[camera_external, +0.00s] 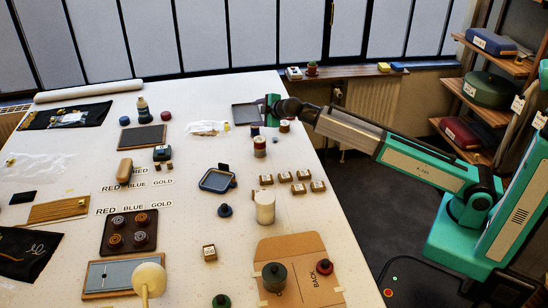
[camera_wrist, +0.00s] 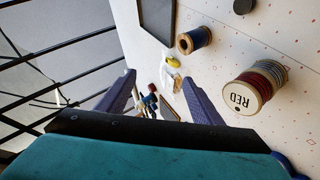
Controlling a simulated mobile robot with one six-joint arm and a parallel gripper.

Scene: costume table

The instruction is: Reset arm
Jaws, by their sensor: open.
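My gripper (camera_external: 272,108) is stretched out over the far right part of the table (camera_external: 190,98), close to its right edge. In the wrist view its two fingers (camera_wrist: 160,98) are spread apart, with nothing held between them. A thread spool marked RED (camera_wrist: 243,95) lies to the right of the fingers in the wrist view. A smaller spool with a wooden end (camera_wrist: 194,40) is above it. In the external view a red and cream spool (camera_external: 259,147) stands just below my gripper.
A dark flat tray (camera_external: 243,114) lies beside my gripper. Several small labelled boxes (camera_external: 300,188), a cream cylinder (camera_external: 265,207) and a blue-rimmed dish (camera_external: 217,180) stand nearer the front. Shelves (camera_external: 490,100) stand at the right. A window ledge (camera_external: 345,73) runs behind the table.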

